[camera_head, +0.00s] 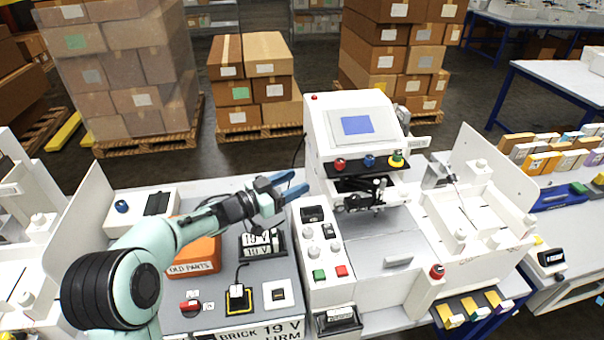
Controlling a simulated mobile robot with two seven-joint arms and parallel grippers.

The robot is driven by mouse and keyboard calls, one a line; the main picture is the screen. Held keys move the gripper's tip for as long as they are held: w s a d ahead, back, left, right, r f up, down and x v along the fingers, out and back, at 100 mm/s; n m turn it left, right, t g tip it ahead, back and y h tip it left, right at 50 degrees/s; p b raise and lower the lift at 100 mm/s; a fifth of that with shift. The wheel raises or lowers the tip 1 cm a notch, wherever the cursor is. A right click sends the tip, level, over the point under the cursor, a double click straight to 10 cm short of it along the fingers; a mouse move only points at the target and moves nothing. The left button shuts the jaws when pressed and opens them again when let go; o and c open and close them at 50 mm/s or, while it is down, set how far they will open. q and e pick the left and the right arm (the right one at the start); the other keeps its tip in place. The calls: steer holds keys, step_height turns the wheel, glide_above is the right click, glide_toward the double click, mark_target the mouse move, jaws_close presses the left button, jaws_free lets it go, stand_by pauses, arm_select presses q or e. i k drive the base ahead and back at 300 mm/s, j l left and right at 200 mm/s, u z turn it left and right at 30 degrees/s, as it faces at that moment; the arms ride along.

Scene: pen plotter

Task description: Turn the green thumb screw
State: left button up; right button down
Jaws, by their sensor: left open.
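A green knob with a yellow base (397,159), which looks like the green thumb screw, sits at the right end of a dark strip on the front of the white plotter (318,135). A blue knob (369,161) and a red knob (339,165) sit to its left on the same strip. My left gripper (296,183) has blue fingers, is open and empty, and points right. It is above the bench just left of the plotter, well apart from the green knob. My right gripper is not in view.
Below the strip is a dark carriage mechanism (365,192). The control panel (322,240) has green and red buttons. An orange "OLD PARTS" box (196,256) is under my left arm. White trays (480,215) stand right of the plotter.

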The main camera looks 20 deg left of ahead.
mark_target(396, 160)
steer(key=k+l, duration=0.7)
steer(key=k, duration=0.2)
